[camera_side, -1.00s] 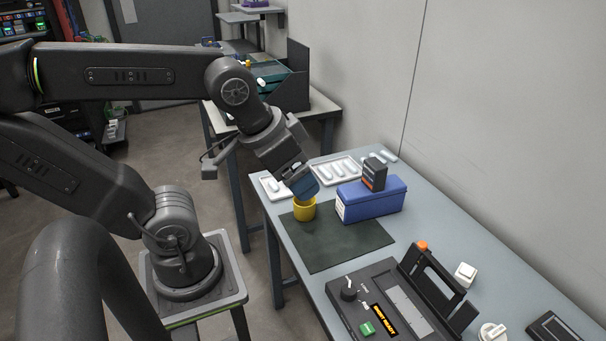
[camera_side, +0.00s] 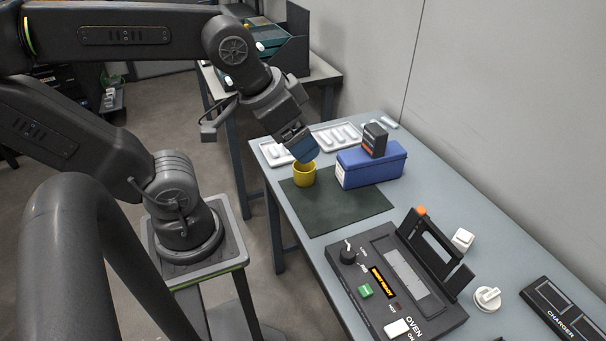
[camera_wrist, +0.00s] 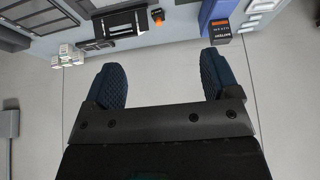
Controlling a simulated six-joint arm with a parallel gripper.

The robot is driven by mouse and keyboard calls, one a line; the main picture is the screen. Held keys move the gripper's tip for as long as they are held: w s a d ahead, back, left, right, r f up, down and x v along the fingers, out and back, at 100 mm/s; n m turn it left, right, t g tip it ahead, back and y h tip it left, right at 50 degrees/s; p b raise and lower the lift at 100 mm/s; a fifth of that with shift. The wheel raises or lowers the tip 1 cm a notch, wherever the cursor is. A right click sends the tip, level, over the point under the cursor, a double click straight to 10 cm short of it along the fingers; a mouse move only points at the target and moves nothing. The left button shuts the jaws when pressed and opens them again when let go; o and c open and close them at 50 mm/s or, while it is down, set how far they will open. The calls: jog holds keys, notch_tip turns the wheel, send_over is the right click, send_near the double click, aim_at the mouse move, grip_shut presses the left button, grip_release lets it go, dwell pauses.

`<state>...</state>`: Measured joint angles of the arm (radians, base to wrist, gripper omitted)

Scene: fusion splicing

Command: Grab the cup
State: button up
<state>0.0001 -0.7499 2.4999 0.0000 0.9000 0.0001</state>
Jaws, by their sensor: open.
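A small yellow cup (camera_side: 304,176) stands upright at the back left corner of a dark green mat (camera_side: 336,204) in the side view. My gripper (camera_side: 304,158) points down at a tilt, its blue fingers just above or overlapping the cup's rim. Whether they touch the cup cannot be told from this angle. In the wrist view my gripper (camera_wrist: 163,78) shows two blue textured fingers spread wide with nothing visible between them. The cup is not visible in the wrist view.
A blue box (camera_side: 372,165) with a dark block (camera_side: 374,140) on top stands close to the cup's right. White trays (camera_side: 335,137) lie behind. An oven unit (camera_side: 398,285) is in front. The mat's front part is clear.

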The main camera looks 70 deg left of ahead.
jog(key=shift+o, duration=1.3)
jog(key=m+g+y, duration=0.5)
jog(key=m+g, duration=0.1)
jog(key=m, duration=1)
send_over(303, 169)
jog(key=d, duration=0.7)
notch_tip(303, 169, down, 17)
jog(key=x, duration=1.4)
jog(key=shift+s+d+f, duration=0.1)
jog(key=shift+s+d, duration=0.05)
jog(key=shift+d, duration=0.25)
jog(key=shift+c, duration=0.4)
